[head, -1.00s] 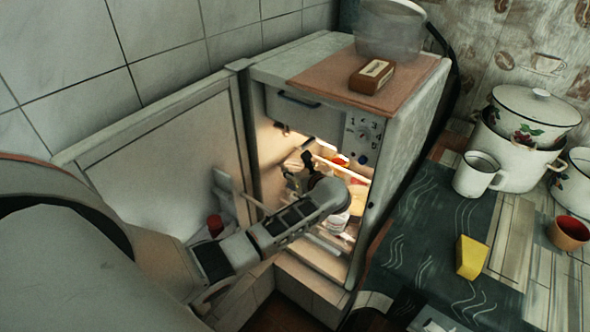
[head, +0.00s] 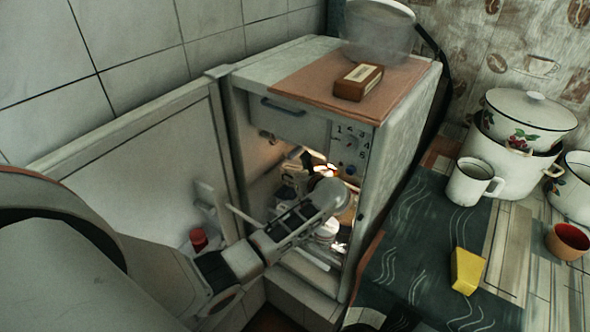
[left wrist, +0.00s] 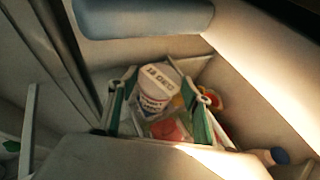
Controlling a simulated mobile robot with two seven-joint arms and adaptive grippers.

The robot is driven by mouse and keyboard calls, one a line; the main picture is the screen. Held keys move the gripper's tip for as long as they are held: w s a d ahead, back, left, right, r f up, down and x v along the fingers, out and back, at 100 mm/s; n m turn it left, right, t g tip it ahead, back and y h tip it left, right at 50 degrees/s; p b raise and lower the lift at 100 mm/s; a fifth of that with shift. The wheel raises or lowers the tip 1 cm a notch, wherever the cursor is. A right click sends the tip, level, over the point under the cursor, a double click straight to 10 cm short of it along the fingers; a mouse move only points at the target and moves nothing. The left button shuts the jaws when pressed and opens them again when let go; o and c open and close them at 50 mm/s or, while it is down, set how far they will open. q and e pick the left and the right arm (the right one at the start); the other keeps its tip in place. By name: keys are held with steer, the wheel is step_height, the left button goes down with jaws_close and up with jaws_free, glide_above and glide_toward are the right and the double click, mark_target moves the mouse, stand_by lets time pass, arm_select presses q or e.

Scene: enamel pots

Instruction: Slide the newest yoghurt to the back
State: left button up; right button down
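My left arm reaches into the open, lit fridge (head: 369,215). In the left wrist view the left gripper (left wrist: 161,90) is open, its two fingers apart. A white yoghurt cup (left wrist: 153,97) with a printed lid shows between and beyond the fingers; I see no grip on it. Something reddish (left wrist: 172,128) shows below the cup. In the head view my wrist covers part of the shelves. A white tub (head: 328,229) shows beside it; I cannot tell whether it is the same cup. Which yoghurt is newest cannot be told. My right gripper is not in view.
The fridge door (head: 143,165) stands open at left, with a red-capped item (head: 198,239) in it. A brown box (head: 358,82) and a clear bowl (head: 378,32) stand on top. The counter at right holds a white mug (head: 473,181), pots (head: 527,112) and a yellow block (head: 466,271).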

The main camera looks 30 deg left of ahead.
arm_select(q)
steer(key=shift+o, duration=1.3)
steer(key=v, duration=0.8)
